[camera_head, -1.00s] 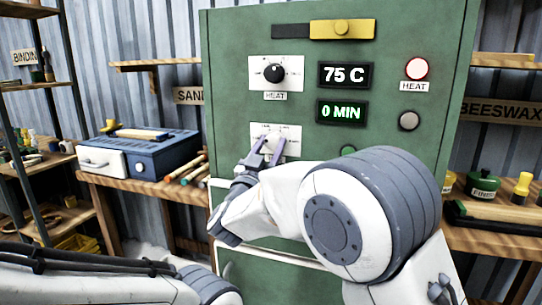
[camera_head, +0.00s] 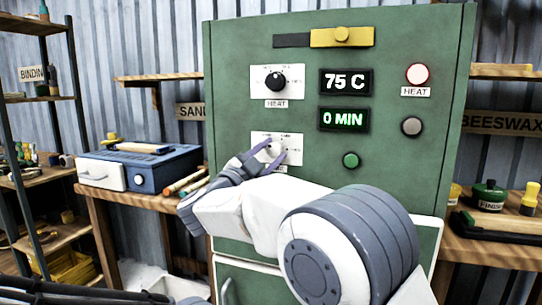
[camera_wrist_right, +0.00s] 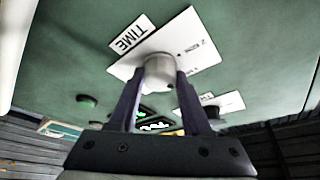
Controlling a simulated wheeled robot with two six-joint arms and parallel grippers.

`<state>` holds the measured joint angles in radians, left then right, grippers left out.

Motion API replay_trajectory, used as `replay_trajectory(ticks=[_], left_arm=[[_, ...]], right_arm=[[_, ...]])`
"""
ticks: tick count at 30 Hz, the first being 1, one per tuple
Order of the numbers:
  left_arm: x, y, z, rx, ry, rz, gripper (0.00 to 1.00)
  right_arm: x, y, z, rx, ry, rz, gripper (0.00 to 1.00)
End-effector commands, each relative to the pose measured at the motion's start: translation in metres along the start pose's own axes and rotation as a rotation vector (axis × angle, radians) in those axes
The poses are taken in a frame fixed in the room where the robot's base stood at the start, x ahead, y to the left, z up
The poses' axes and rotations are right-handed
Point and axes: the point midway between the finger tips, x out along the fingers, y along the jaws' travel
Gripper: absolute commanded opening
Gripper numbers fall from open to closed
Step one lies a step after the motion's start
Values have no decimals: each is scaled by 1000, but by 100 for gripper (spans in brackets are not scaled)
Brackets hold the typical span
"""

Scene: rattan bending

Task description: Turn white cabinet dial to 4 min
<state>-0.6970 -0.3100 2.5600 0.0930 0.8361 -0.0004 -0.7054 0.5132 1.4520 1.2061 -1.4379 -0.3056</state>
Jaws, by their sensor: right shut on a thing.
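The green cabinet (camera_head: 400,170) carries a white dial (camera_head: 270,150) on a white plate, below a black heat dial (camera_head: 275,81). The green time display (camera_head: 342,119) reads 0 MIN. My right gripper (camera_head: 269,150) is at the white dial. In the right wrist view, the white dial (camera_wrist_right: 159,72) sits between the two purple fingers of my right gripper (camera_wrist_right: 158,80), which are shut on it. Its plate has a TIME label (camera_wrist_right: 131,34). Part of the plate is hidden by the fingers. My left gripper is not in view.
The upper display (camera_head: 345,81) reads 75 C. A lit heat lamp (camera_head: 418,74), a grey button (camera_head: 411,126) and a green button (camera_head: 351,160) are on the cabinet front. A yellow slider (camera_head: 342,37) is at the top. A blue box (camera_head: 150,168) stands on the left bench.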

Motion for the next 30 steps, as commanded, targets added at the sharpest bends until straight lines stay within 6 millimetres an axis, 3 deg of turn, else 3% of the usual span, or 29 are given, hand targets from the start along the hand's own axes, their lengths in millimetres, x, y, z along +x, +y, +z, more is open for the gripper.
replay_trajectory(ticks=[15, 16, 18, 30], left_arm=[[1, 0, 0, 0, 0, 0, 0], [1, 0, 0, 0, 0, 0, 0], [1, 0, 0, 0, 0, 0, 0], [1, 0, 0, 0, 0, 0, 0]], right_arm=[[0, 1, 0, 15, 1, 11, 0], [0, 1, 0, 15, 1, 11, 56], [0, 1, 0, 15, 1, 10, 78], [-6, 0, 0, 15, 0, 7, 78]])
